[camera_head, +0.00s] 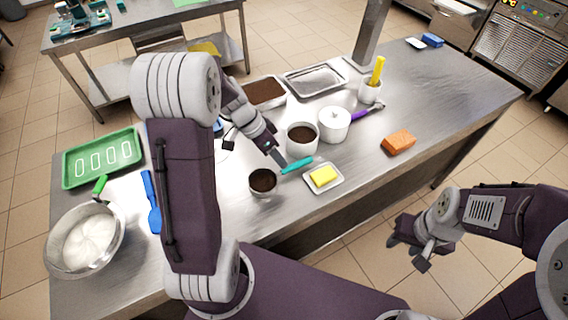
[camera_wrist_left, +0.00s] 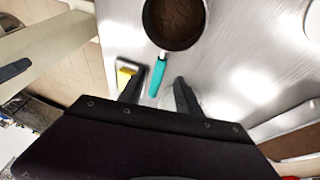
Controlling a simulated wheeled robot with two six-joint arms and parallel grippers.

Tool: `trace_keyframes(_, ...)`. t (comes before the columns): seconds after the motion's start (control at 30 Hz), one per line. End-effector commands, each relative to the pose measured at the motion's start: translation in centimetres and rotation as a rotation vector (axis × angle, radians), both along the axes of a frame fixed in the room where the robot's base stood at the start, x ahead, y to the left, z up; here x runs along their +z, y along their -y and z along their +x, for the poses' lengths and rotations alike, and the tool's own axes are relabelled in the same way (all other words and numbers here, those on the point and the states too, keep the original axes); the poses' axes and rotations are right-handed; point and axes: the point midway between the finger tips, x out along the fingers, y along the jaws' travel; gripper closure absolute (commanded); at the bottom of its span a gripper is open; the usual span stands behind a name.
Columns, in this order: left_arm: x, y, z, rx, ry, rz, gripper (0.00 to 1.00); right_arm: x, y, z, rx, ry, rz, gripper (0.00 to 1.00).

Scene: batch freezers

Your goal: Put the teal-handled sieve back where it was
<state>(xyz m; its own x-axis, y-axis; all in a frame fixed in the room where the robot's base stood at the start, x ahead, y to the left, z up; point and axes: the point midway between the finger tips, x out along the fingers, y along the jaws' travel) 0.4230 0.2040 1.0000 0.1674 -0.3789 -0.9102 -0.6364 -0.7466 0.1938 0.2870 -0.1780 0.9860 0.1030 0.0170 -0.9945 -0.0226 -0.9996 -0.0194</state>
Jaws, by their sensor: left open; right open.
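The sieve's teal handle (camera_head: 297,165) points up and right from a round, dark-brown-filled vessel (camera_head: 263,181) on the steel table. I cannot tell the sieve's bowl apart from that vessel. My left gripper (camera_head: 276,152) is open just above the handle. In the left wrist view the handle (camera_wrist_left: 157,78) shows between the two spread fingers (camera_wrist_left: 158,93), apart from both, its far end meeting the dark round vessel (camera_wrist_left: 174,22). My right gripper (camera_head: 412,248) is open and empty, off the table's front edge above the floor.
An orange sponge (camera_head: 398,141) lies right. A mixing bowl (camera_head: 86,240), blue spatula (camera_head: 152,203) and green tray (camera_head: 103,157) are left.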

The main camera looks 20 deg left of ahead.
Motion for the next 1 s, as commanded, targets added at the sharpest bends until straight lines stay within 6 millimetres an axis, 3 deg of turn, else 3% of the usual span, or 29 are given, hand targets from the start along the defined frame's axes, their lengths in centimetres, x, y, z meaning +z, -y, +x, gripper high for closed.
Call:
trace_keyframes(0.03, 1.3, -0.6, -0.1, 0.003, 0.006, 0.001, 0.60, 0.1, 0.0, 0.0, 0.000, 0.000, 0.000, 0.58)
trace_keyframes(0.2, 4.3, -1.8, -0.7, 0.001, 0.003, 0.000, 0.60, 0.2, 0.0, 0.0, 0.000, 0.000, 0.000, 0.58)
trace_keyframes(0.47, 5.5, -2.2, -1.1, 0.003, -0.004, 0.000, 0.60, 0.2, 0.0, 0.0, 0.000, 0.000, 0.000, 0.58)
trace_keyframes(0.57, 4.7, -1.4, -2.2, 0.055, -0.051, 0.025, 0.60, 0.2, 0.0, 0.0, 0.000, 0.000, 0.000, 0.58)
trace_keyframes(0.8, 0.7, 1.5, -9.4, 0.428, -0.218, 0.209, 0.60, 0.2, 0.0, 0.0, 0.000, 0.000, 0.000, 0.58)
trace_keyframes(1.0, -0.9, 2.4, -13.0, 0.642, -0.210, 0.263, 0.60, 0.2, 0.0, 0.0, 0.000, 0.000, 0.000, 0.58)
